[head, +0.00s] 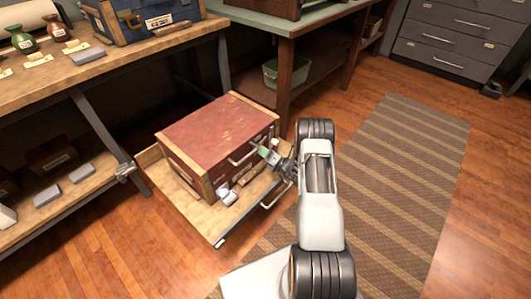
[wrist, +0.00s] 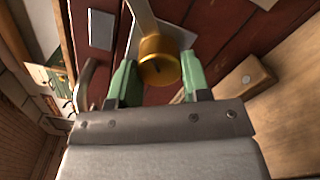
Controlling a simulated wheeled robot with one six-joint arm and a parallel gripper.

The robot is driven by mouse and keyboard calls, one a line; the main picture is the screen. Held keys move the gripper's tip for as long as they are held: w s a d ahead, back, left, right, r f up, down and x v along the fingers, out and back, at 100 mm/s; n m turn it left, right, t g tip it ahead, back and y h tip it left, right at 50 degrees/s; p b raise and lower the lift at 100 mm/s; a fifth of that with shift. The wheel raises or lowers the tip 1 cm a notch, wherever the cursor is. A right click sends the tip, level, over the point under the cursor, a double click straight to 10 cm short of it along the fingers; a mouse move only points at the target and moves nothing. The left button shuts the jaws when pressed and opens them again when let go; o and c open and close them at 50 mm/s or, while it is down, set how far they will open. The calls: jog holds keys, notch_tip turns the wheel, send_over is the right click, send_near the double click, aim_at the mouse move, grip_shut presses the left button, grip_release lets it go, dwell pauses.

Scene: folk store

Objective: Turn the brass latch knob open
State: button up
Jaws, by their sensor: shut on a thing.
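The round brass latch knob (wrist: 160,68) is in the middle of the wrist view, on a pale plate on the dark red chest front. A pale bar (wrist: 141,18) runs up from it. My gripper (wrist: 157,62) has its green fingers on either side of the knob and is shut on it. In the head view, my gripper (head: 268,154) is at the right-hand front of the red wooden chest (head: 212,128). The knob itself is hidden there by the fingers.
The chest sits on a low wooden tray (head: 161,182) with small white items (head: 228,197) in front. A curved metal handle (wrist: 85,88) and a wooden block (wrist: 245,76) flank my gripper. Workbenches stand left and behind; a striped rug (head: 405,165) lies clear to the right.

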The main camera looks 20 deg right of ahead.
jog(key=shift+d+r+m+p, duration=0.1)
jog(key=shift+m+p, duration=0.45)
jog(key=shift+m, duration=3.65)
jog(key=o, duration=0.9)
jog(key=p+v, duration=0.3)
jog(key=v, duration=1)
jog(key=shift+s+d, duration=0.15)
jog(key=shift+s, duration=0.2)
